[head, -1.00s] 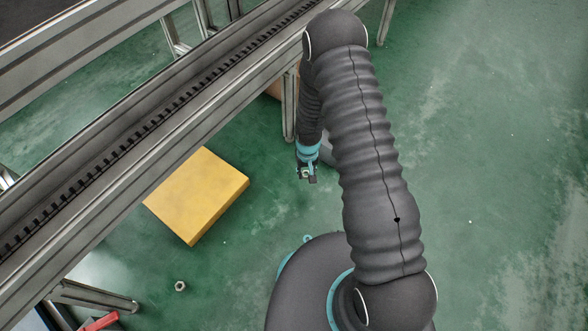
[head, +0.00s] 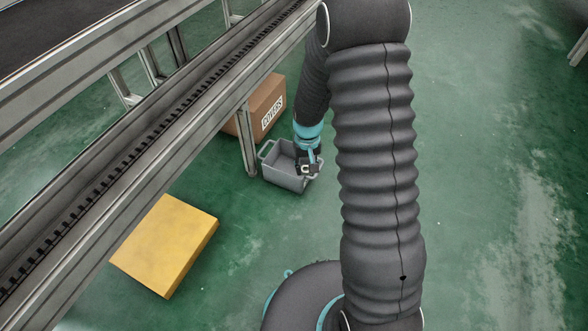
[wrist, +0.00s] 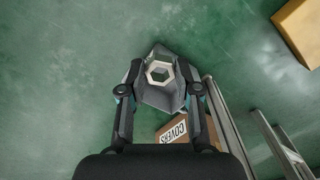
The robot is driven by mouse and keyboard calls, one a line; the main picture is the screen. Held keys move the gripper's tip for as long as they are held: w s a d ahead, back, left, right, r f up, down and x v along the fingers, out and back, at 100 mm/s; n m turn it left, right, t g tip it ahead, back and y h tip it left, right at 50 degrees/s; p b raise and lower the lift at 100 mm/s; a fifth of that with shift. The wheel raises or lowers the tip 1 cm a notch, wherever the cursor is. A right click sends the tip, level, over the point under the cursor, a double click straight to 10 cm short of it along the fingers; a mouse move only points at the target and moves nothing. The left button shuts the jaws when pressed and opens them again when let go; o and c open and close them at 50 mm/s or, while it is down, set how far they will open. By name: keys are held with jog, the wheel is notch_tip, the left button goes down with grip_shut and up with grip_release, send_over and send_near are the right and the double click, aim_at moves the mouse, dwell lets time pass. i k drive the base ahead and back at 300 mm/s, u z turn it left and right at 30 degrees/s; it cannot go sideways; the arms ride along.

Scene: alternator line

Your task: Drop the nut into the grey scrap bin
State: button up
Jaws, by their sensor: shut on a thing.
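My gripper (head: 308,168) is shut on a metal hex nut, which shows clearly between the fingertips in the wrist view (wrist: 160,71). In the head view the gripper hangs at the right part of the grey scrap bin (head: 282,178), in front of its rim. The bin is a small open grey box with handles, standing on the floor beside a conveyor leg. In the wrist view the bin (wrist: 163,98) lies behind the nut, partly hidden by it and by the fingers. The exact height of the nut above the rim is hard to tell.
A brown box marked COVERS (head: 262,108) stands behind the bin. A yellow box (head: 167,245) lies on the floor at the lower left. The conveyor frame (head: 150,140) runs diagonally across the left, with a leg close to the bin.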

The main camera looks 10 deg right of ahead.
aim_at(294, 172)
jog(key=u, duration=0.05)
jog(key=k, duration=0.45)
jog(key=z, duration=0.5)
jog(key=i, duration=0.9)
jog(key=z, duration=0.55)
jog(key=k, duration=0.5)
jog(key=u, duration=1)
jog(key=i, duration=0.5)
